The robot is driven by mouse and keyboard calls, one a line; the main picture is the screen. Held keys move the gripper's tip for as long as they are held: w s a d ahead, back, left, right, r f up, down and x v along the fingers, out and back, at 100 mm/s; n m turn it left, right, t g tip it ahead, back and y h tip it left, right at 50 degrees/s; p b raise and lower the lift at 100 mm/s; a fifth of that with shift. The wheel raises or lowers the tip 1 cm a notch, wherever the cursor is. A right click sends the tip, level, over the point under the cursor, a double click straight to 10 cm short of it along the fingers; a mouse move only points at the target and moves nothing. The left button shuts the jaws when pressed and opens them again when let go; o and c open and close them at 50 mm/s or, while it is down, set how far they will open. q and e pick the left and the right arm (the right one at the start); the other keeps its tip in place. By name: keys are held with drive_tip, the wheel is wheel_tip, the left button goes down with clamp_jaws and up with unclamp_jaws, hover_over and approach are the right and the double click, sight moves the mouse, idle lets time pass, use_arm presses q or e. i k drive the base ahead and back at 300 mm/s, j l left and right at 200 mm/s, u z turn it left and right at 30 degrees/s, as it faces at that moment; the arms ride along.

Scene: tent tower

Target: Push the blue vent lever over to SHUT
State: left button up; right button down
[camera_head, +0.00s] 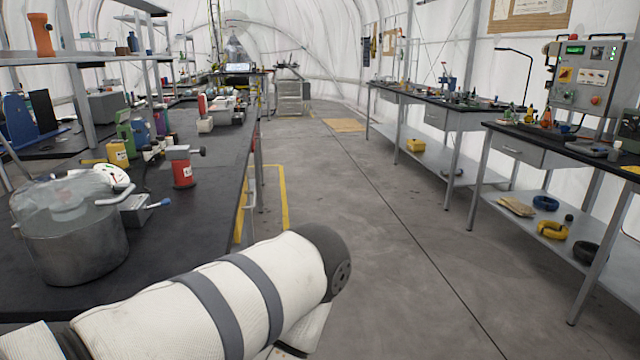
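The blue vent lever (160,203) is a short lever with a blue tip. It sticks out to the right from a small grey metal box (136,208) at the right side of a round metal pot (70,250). The pot has a clear domed lid and stands on the black bench at the left. Any SHUT marking is too small to read. A white padded arm link of mine with dark bands crosses the lower foreground in front of the bench. Neither of my grippers is in view.
The black bench (60,290) holds a red and grey device (184,167) behind the lever, plus green and yellow items farther back. Bare bench top lies right of the lever. An open grey floor aisle (370,220) separates it from workbenches at the right.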

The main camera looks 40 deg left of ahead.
sight(165, 202)
drive_tip(key=i+l+u, duration=0.1)
drive_tip(key=i+u, duration=0.25)
drive_tip(key=i, duration=0.15)
drive_tip(key=i+l+u, duration=0.3)
drive_tip(key=i, duration=0.2)
drive_tip(key=i+l+u, duration=0.35)
drive_tip(key=i+u, duration=0.25)
drive_tip(key=u, duration=0.2)
drive_tip(key=i+u, duration=0.25)
drive_tip(key=u, duration=0.15)
drive_tip(key=i+l+u, duration=0.1)
drive_tip(key=i+u, duration=0.15)
drive_tip(key=u, duration=0.2)
drive_tip(key=i+l+u, duration=0.2)
drive_tip(key=u, duration=0.2)
drive_tip(key=i+l+u, duration=0.2)
drive_tip(key=u, duration=0.25)
drive_tip(key=i+l+u, duration=0.15)
drive_tip(key=u, duration=0.3)
drive_tip(key=i+l+u, duration=0.1)
drive_tip(key=l+u, duration=0.3)
drive_tip(key=i+l+u, duration=0.1)
drive_tip(key=l+u, duration=0.55)
drive_tip(key=u, duration=0.25)
